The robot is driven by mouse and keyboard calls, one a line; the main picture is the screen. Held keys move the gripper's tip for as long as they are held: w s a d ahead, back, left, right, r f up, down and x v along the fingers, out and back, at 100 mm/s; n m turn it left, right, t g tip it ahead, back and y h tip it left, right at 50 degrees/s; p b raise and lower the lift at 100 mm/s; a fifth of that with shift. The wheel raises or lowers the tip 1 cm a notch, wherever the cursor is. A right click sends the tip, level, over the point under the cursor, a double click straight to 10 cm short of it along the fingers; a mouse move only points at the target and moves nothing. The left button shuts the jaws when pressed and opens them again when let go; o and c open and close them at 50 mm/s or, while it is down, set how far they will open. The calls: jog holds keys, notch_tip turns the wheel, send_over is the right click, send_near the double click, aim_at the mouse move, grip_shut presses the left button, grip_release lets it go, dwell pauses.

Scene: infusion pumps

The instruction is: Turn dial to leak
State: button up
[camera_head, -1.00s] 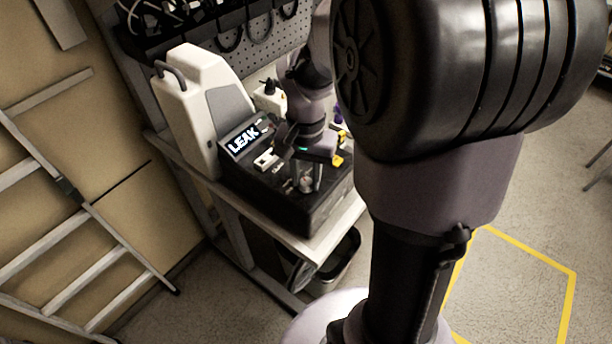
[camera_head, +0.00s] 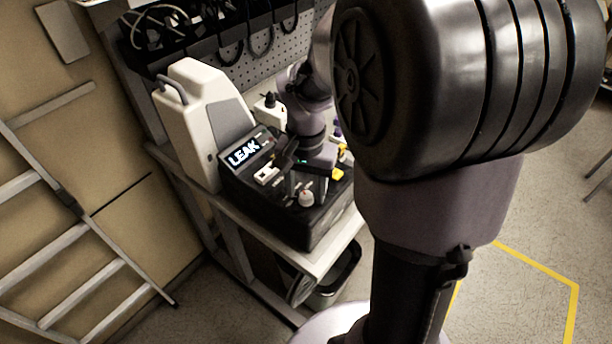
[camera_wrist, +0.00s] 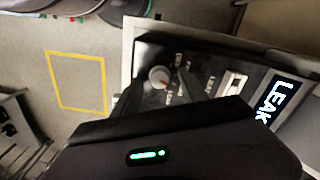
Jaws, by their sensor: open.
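The dial (camera_head: 306,198) is a small pale round knob on the black sloped top of the pump tester (camera_head: 270,215). It also shows in the wrist view (camera_wrist: 159,77), with small printed labels around it. The lit display (camera_head: 245,152) reads LEAK, also in the wrist view (camera_wrist: 279,100). My gripper (camera_head: 309,184) is open, close above and behind the dial. The dial shows clear of it on the near side. The fingertips are dark and hard to make out, so I cannot tell whether they touch the dial.
A white and grey machine (camera_head: 200,115) stands left of the display. A light cart (camera_head: 325,262) carries the tester. A pegboard (camera_head: 280,45) with cables is behind, a ladder (camera_head: 60,200) leans at the left, and a dark bin (camera_head: 340,275) sits below.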

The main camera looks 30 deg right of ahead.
aim_at(306, 195)
notch_tip(306, 195, up, 17)
jog(key=p, duration=0.6)
jog(key=shift+p, duration=0.3)
